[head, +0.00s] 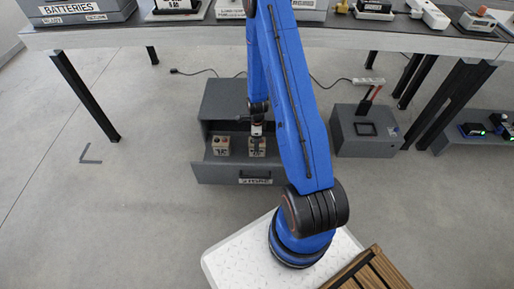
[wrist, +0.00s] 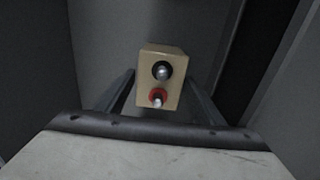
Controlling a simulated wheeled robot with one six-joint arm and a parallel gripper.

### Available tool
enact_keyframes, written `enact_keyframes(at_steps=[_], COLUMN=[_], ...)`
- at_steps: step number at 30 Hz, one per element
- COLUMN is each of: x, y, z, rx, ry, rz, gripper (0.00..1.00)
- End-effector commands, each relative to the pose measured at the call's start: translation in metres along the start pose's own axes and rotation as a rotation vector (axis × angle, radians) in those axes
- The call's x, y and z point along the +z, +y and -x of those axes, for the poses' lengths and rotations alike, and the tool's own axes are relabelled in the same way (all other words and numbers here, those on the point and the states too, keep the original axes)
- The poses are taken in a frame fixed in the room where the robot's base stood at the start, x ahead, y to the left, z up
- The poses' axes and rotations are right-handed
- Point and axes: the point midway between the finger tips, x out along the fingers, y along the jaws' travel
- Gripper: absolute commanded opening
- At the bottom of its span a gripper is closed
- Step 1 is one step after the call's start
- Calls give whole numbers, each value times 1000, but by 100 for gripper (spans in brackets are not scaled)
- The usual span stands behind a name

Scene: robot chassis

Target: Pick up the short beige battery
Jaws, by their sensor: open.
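Two beige batteries sit in the open drawer of a grey cabinet. The left battery (head: 220,146) stands clear of my gripper. The right battery (head: 258,150) is directly under my gripper (head: 256,138), which partly hides it. In the wrist view one beige battery (wrist: 149,62) shows from above, with a black-ringed and a red-ringed terminal. My open fingers reach down on either side of it, with the battery between them. I cannot tell whether the fingers touch it, or which battery is shorter.
The drawer (head: 225,172) has raised walls close around the batteries. The cabinet (head: 226,98) rises behind it. A grey box (head: 366,132) with a handle stands to the right. A long table (head: 180,38) spans the back. The floor at left is clear.

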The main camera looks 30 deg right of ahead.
Motion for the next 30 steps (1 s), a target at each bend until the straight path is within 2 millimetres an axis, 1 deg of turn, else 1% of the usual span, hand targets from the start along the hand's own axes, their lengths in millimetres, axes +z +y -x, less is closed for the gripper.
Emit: enact_keyframes(at_steps=[7,8,9,11,12,14,15,16,25,30], x=[0,0,0,0,0,0,0,0,0,0], y=[0,0,0,0,0,0,0,0,-1,-1], z=[-1,-1,-1,-1,-1,-1,-1,-1,0,9], rx=[0,0,0,0,0,0,0,0,-2,-3], ry=[0,0,0,0,0,0,0,0,-1,-1], rz=[0,0,0,0,0,0,0,0,0,0], gripper=[62,60,51,36,27,12,3,0,0,0])
